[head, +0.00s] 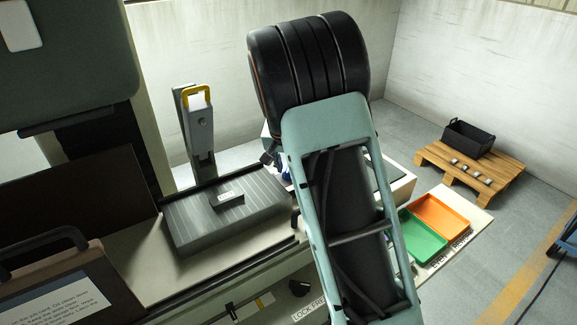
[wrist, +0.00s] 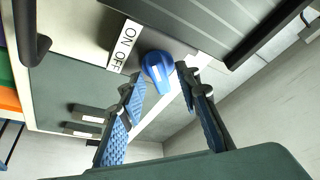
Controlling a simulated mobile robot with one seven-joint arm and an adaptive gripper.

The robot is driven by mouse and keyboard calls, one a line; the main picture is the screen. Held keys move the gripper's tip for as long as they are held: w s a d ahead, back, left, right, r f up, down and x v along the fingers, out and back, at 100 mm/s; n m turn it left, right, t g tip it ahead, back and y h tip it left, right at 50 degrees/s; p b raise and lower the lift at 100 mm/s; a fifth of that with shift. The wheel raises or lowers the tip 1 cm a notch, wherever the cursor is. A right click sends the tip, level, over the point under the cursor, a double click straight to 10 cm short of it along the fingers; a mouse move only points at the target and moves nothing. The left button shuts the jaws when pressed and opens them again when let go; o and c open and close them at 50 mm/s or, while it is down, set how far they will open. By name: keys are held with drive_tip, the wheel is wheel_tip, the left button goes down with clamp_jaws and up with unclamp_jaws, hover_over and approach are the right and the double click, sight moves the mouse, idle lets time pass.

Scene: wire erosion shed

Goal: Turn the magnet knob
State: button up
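The magnet knob (wrist: 158,68) is blue with a white mark on its front, and it shows in the wrist view beside a white ON/OFF label (wrist: 124,46). My gripper (wrist: 160,76) is open, with blue-padded fingers. Its fingertips lie to the left and right of the knob, which sits between or just beyond them; I cannot tell whether either finger touches it. In the head view my arm hides most of the gripper and the knob. The grey ribbed magnet plate (head: 190,228) lies on the machine bed, with a small dark labelled block (head: 227,198) on top.
A black knob (head: 299,288) with a LOCK/FREE label (head: 310,308) is on the front panel below. Green (head: 423,237) and orange (head: 441,217) trays lie at the right. A pallet (head: 488,178) holds a black bin (head: 468,139). A dark handle bar (wrist: 270,32) crosses the wrist view's upper right.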

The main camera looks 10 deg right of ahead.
drive_tip(key=v, duration=1.2)
